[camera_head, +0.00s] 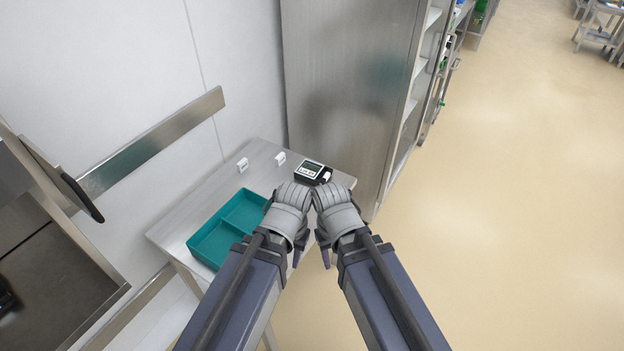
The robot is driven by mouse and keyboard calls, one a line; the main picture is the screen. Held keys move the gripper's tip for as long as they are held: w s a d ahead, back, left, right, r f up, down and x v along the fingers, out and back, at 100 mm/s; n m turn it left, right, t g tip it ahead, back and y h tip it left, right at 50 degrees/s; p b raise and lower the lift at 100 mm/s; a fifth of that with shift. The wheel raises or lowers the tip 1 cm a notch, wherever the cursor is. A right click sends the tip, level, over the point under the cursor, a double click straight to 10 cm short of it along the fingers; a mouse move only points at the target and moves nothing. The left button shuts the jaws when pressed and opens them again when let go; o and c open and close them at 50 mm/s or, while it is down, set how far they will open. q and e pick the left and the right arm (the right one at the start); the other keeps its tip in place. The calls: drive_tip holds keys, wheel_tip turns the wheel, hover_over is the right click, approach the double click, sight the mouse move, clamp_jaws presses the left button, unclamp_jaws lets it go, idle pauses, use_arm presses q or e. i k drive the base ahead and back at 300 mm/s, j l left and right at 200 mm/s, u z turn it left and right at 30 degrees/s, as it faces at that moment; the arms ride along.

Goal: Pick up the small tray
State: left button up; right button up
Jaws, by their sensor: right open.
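A small teal tray (208,243) with a divider across it lies on the steel table at its front left. Its right end is partly hidden behind my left arm. My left gripper (297,256) is just right of the tray, seen from above and behind; its fingertips are mostly hidden, and I see nothing held in it. My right gripper (326,258) is close beside it, further right, past the table's edge over the floor. It is open and appears empty. Neither gripper visibly touches the tray.
The small steel table (182,232) also bears a black label device (309,170) and two small white blocks (243,165) (280,158) at the back. A tall steel cabinet (345,80) stands behind it. A dark-topped machine (60,285) is at left. Floor is open at right.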

sight(309, 172)
drive_tip(key=i+l+z, duration=0.15)
drive_tip(key=i+l, duration=0.4)
drive_tip(key=l, duration=0.2)
drive_tip(key=i+l+z, duration=0.15)
drive_tip(key=i+l, duration=0.45)
drive_tip(key=l, duration=0.1)
